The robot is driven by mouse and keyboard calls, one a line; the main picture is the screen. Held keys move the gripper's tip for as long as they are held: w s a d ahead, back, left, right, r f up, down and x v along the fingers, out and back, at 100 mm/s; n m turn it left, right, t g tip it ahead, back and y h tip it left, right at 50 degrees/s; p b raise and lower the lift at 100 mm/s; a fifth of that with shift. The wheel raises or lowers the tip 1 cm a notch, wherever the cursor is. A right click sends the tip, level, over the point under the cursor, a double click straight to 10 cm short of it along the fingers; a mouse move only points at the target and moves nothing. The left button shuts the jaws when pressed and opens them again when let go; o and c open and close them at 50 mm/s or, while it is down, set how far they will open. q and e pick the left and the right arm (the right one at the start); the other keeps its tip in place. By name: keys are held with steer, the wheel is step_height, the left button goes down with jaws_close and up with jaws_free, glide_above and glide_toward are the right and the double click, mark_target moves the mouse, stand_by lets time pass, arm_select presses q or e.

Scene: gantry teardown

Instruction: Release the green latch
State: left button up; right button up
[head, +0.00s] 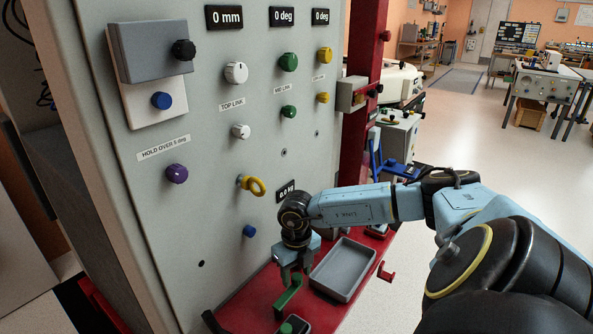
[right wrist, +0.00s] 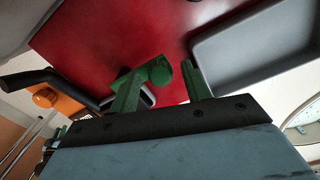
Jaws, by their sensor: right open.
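The green latch (head: 288,298) is a small green piece low at the front of the grey panel, above the red base. My right gripper (head: 295,277) points down just above it, with its jaws apart. In the right wrist view the two green-tinted fingers stand apart, and a green piece with a rounded end (right wrist: 160,71), apparently the latch, shows between them. I cannot tell whether the fingers touch it. My left gripper is not in view.
A grey tray (head: 343,270) lies on the red base (head: 262,298) just right of my gripper. A black handle (head: 212,322) is at lower left. Open floor lies to the right.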

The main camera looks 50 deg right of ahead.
steer(key=shift+r, duration=0.3)
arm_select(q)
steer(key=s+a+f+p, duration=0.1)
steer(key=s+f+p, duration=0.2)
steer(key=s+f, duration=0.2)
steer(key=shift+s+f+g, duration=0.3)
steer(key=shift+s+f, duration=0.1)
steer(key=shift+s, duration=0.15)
arm_select(e)
step_height(320, 180, up, 13)
steer(key=shift+f, duration=0.15)
